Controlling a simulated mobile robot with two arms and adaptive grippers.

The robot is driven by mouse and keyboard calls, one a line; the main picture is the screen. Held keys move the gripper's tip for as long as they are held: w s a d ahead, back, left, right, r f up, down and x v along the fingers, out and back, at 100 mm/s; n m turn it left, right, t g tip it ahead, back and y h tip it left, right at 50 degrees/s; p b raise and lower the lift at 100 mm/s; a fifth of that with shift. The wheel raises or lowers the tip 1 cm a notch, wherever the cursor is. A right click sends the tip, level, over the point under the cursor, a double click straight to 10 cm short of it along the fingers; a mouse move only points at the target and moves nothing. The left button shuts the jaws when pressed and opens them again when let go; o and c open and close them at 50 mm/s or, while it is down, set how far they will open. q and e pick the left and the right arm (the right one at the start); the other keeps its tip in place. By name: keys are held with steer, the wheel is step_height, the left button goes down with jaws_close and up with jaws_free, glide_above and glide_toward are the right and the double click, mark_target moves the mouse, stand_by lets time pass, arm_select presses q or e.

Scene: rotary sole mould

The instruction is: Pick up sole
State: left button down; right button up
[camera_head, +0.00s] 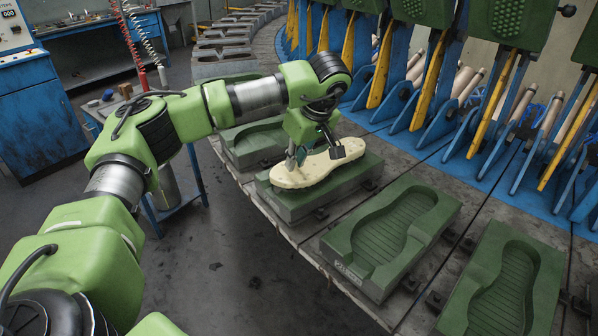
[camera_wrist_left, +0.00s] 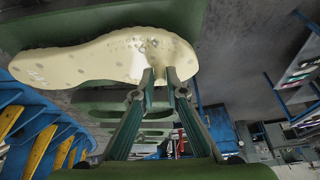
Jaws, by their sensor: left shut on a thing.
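A cream-coloured sole (camera_head: 310,168) is at the second green mould (camera_head: 335,189) from the left, on the rotary table. I cannot tell whether it still rests in the mould or is slightly above it. My left gripper (camera_head: 314,152) reaches down onto the sole from above. In the left wrist view the left gripper (camera_wrist_left: 160,76) has its two fingertips close together at the edge of the sole (camera_wrist_left: 110,58), pinching it. The sole's heel part and toe part stick out on either side of the gripper. My right gripper is not in view.
More green moulds with empty sole cavities stand along the table, one behind (camera_head: 258,143) and two nearer (camera_head: 392,232), (camera_head: 506,285). Blue and yellow press frames (camera_head: 440,80) rise on the right. A small blue side table (camera_head: 184,200) stands at left. The floor in front is clear.

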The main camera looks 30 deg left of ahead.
arm_select(q)
steer(key=s+d+r, duration=0.3)
steer(key=s+r, duration=0.5)
steer(key=s, duration=0.4)
steer(key=shift+s+r, duration=0.1)
